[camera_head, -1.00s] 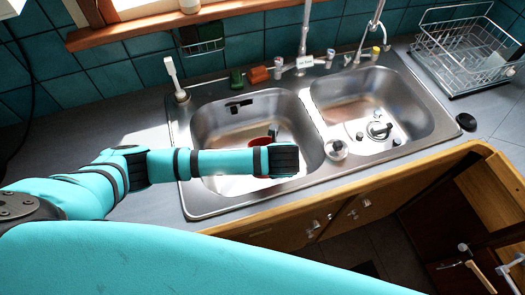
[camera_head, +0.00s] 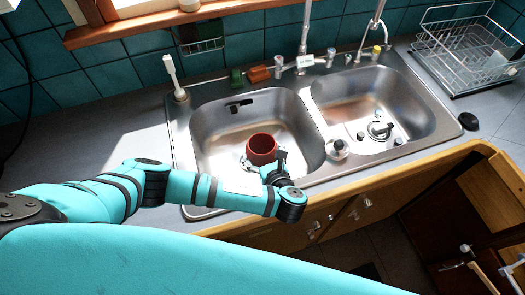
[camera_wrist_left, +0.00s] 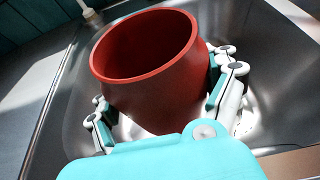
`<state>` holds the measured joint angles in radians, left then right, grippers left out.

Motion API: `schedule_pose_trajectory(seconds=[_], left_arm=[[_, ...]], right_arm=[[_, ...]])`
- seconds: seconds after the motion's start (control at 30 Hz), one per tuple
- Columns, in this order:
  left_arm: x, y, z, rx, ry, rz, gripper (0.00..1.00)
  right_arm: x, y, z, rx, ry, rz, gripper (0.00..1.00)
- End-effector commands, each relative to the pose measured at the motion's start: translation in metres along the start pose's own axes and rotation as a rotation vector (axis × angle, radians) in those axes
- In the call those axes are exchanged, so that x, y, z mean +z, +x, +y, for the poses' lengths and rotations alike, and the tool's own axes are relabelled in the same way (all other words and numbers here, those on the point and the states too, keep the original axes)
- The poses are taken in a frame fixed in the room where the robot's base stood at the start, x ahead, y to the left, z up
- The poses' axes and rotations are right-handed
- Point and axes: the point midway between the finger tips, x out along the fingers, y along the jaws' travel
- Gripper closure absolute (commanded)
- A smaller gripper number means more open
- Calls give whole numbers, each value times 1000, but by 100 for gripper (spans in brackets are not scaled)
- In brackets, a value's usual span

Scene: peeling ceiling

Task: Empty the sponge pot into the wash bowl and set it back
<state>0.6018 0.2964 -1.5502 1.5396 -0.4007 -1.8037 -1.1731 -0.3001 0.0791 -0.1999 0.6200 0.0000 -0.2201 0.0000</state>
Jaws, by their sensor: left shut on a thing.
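The red-brown sponge pot (camera_head: 262,147) shows over the left sink basin (camera_head: 207,140), with its mouth up. It also shows large in the left wrist view (camera_wrist_left: 150,75), tilted there. My left gripper (camera_head: 264,160) is shut on the pot, with fingers on both sides of its wall in the left wrist view (camera_wrist_left: 163,104). The pot's inner wall shows, but its bottom is hidden, so I cannot tell what is inside. I see no separate wash bowl. My right gripper is not in view.
The right basin (camera_head: 350,95) holds a drain fitting (camera_head: 380,130). A white brush (camera_head: 173,75) stands at the back left; green (camera_head: 236,78) and orange (camera_head: 258,74) blocks lie behind. A wire dish rack (camera_head: 465,50) stands at right.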

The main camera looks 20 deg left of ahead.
Motion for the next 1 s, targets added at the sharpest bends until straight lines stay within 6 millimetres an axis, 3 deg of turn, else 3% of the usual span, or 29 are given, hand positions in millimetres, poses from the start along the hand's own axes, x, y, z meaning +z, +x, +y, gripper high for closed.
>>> schedule_pose_trajectory(seconds=[0.47, 0.73, 1.0], left_arm=[[2, 0, 0, 0, -2, -1, 75], [22, -10, 0, 0, -3, 0, 75], [37, -17, 1, 1, -2, 0, 75]], right_arm=[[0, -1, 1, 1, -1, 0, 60], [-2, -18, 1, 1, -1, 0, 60], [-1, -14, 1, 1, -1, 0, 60]])
